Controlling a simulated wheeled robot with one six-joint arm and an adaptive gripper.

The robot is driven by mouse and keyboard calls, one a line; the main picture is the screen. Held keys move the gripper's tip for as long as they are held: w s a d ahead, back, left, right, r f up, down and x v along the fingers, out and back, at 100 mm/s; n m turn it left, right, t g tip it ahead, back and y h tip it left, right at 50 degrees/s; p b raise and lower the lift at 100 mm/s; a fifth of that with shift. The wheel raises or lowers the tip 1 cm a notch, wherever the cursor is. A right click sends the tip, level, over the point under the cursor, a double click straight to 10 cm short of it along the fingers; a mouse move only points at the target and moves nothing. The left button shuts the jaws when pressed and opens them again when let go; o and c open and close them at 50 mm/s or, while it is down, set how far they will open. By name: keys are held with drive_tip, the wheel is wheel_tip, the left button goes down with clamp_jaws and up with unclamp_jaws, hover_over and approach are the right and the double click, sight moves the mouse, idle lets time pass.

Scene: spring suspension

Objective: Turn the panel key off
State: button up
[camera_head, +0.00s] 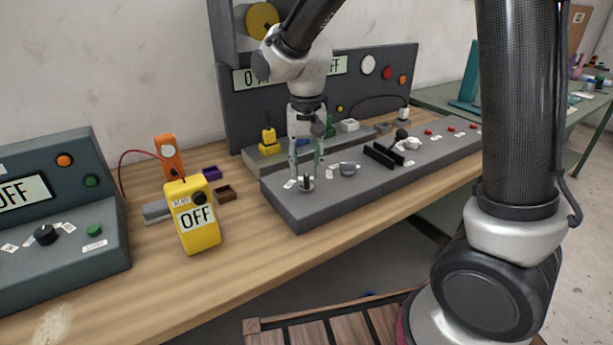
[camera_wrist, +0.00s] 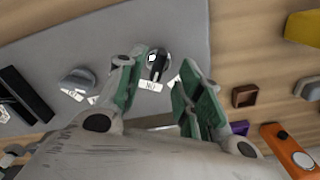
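The panel key (camera_head: 306,184) is a small dark key in a round pale switch at the left front end of the long grey control panel (camera_head: 345,198). In the wrist view the key (camera_wrist: 157,62) shows as a dark bar on a metal ring, with small white labels around it. My gripper (camera_head: 306,172) points down right over the key. In the wrist view its green-padded fingers (camera_wrist: 160,78) are spread, one on each side of the key, with a visible gap. I cannot tell whether either finger touches the key.
A grey knob (camera_head: 349,169) and a black lever block (camera_head: 384,155) stand to the right on the panel. A yellow meter (camera_head: 196,232) reading OFF and an orange device (camera_head: 168,158) stand to the left. Bare wooden bench (camera_head: 270,255) lies in front.

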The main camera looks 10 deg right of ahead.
sight(308, 178)
drive_tip(key=shift+f, duration=1.85)
drive_tip(key=shift+c, duration=0.4)
clamp_jaws()
drive_tip(key=n, duration=0.5)
drive_tip(key=shift+d+n, duration=0.2)
drive_tip(key=shift+n, duration=0.1)
drive_tip(key=n, duration=0.6)
drive_tip(key=shift+w+n, duration=0.1)
drive_tip(key=shift+n, duration=0.2)
